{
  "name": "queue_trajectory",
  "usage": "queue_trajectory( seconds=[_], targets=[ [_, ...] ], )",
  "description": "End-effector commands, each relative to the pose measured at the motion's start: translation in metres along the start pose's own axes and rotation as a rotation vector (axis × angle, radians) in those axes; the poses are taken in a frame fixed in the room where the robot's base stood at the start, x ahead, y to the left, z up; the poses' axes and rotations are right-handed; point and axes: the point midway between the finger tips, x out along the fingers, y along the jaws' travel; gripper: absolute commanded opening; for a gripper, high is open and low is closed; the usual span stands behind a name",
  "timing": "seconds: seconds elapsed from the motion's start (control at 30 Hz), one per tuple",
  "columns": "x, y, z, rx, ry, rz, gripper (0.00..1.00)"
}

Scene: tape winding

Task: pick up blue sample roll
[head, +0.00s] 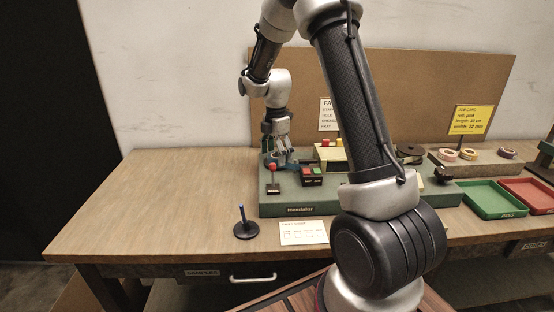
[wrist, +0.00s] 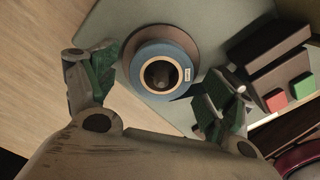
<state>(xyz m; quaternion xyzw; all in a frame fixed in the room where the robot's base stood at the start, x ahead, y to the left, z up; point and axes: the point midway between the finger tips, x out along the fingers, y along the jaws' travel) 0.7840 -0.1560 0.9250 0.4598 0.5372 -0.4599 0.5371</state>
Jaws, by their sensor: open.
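The blue sample roll (wrist: 137,72) has a pale inner ring and a small white label. It sits around a dark spindle on a brown round flange, at the left end of the green machine base in the wrist view. In the head view only a bit of blue (head: 291,162) shows behind my fingers. My gripper (head: 278,154) points down over the roll, open and empty. In the wrist view, one finger is left of the roll and the other right of it. I cannot tell how far the fingertips reach down.
A red-knobbed lever (head: 272,174) and red and green buttons (head: 312,172) stand close to my gripper. A dark peg stand (head: 244,226) is on the table in front. Green (head: 494,200) and red (head: 532,194) trays lie at right. The table's left side is clear.

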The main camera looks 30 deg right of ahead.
Motion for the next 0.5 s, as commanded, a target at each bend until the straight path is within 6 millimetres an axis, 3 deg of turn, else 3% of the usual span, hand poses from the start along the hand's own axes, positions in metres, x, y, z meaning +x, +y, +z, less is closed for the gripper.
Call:
queue_trajectory(
  seconds=[0.1,0.33,0.5],
  targets=[
    [-0.0002,0.0000,0.0000,0.000,0.000,0.000,0.80],
    [-0.0004,0.0000,0.0000,0.000,0.000,0.000,0.38],
    [-0.0004,0.0000,0.0000,0.000,0.000,0.000,0.38]
  ],
)
